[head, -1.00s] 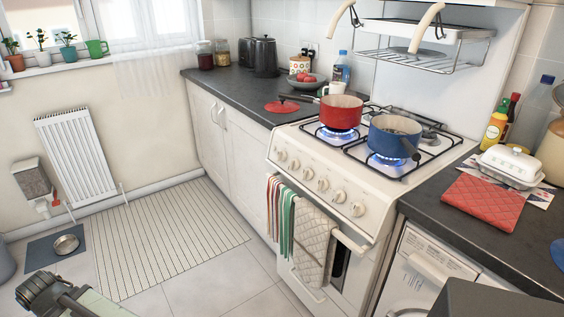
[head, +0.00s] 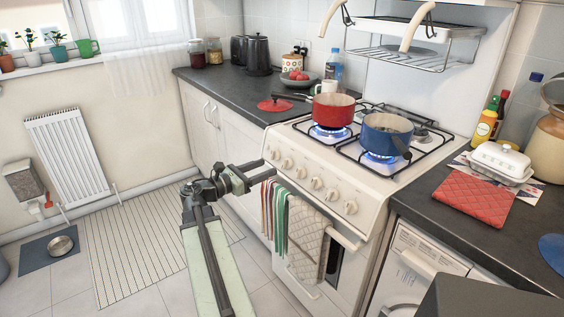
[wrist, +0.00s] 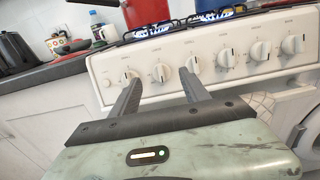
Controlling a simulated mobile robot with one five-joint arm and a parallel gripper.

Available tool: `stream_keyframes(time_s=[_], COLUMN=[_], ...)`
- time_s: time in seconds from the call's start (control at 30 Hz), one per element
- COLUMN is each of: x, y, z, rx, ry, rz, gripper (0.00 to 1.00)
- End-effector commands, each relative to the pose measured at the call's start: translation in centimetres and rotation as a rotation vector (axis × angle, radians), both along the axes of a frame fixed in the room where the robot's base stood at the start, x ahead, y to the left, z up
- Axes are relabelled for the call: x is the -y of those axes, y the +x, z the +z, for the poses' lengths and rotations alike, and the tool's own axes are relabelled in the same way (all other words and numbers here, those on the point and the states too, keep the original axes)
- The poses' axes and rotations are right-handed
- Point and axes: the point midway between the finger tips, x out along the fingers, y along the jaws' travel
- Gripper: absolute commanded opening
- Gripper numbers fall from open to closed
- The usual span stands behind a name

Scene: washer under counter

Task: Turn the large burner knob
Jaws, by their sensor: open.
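The cream cooker's front panel (head: 325,190) carries a row of round white knobs; the wrist view shows them close up. Their small labels are too blurred for me to read for certain, so I cannot tell surely which is the large burner knob. My gripper (head: 266,171) is open and empty, left of the panel in the head view. In the wrist view my gripper's fingers (wrist: 160,76) point at the panel, with the second dial from the left (wrist: 162,72) framed between the tips. A gap to the panel seems to remain; contact is not visible.
A red pot (head: 333,108) and a blue pot (head: 386,132) stand over lit blue flames. Striped towels (head: 275,215) and a quilted cloth (head: 308,238) hang on the oven rail below the knobs. The dark counter (head: 225,95) adjoins the cooker's left side.

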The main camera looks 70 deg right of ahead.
Motion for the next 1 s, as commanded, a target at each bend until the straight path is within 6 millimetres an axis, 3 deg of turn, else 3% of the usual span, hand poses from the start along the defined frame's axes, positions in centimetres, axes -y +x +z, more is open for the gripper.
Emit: stream_keyframes(time_s=[0.17, 0.5, 0.83, 0.87, 1.0], x=[1.1, 5.9, 6.5, 6.5, 6.5], y=[-0.7, -3.7, -4.2, -4.2, -4.2], z=[0.0, -0.1, -0.1, -0.1, -0.1], rx=[0.001, 0.004, 0.006, 0.006, 0.006], ry=[0.000, 0.001, 0.001, 0.001, 0.001], rz=[-0.002, -0.002, 0.001, 0.000, 0.000], gripper=[0.54, 0.54, 0.54, 0.51, 0.12])
